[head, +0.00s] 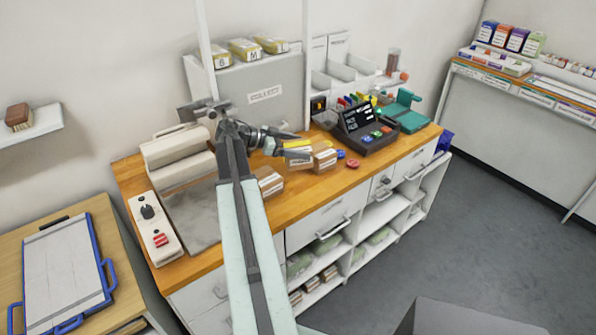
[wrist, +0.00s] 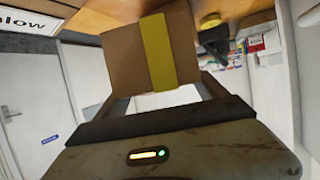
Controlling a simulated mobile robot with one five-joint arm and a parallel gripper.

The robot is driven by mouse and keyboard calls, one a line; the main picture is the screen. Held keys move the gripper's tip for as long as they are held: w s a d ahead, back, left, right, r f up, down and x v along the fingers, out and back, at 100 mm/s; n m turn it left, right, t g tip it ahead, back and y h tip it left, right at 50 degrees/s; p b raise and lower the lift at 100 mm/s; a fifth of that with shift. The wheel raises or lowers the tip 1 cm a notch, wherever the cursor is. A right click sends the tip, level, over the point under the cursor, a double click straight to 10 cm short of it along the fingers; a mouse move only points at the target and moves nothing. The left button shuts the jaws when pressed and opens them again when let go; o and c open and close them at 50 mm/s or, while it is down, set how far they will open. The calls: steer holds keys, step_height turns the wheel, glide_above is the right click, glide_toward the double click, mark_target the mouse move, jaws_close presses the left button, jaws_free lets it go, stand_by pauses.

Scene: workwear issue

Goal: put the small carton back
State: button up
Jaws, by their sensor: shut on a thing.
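My gripper (head: 293,145) is shut on a small brown carton with a yellow band. The carton (wrist: 150,58) fills the upper middle of the wrist view, between the two fingers. In the head view, the fingers partly hide the carton (head: 304,144), and its yellow band shows. The held carton is over the wooden counter (head: 225,250), close to another brown carton (head: 324,158). I cannot tell whether it touches the counter or that carton. One more brown carton (head: 268,181) lies nearer the counter's front edge, partly behind my arm.
A grey panel (head: 262,95) stands behind. A white switch box (head: 153,228) is at left. Shelves under the counter hold more cartons (head: 328,273).

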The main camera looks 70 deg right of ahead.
step_height(320, 180, down, 6)
steer(key=b, duration=0.5)
steer(key=shift+f, duration=0.25)
steer(key=shift+r, duration=0.2)
steer(key=shift+f, duration=0.1)
steer(key=o, duration=1.7)
steer(key=shift+w+a+r+p, duration=0.15)
steer(key=shift+w+r+p, duration=0.15)
steer(key=shift+p, duration=0.2)
steer(key=p+v, duration=0.4)
steer(key=v, duration=0.6)
steer(key=shift+w+a+r, duration=0.15)
steer(key=shift+w+a, duration=0.3)
steer(key=shift+w, duration=0.05)
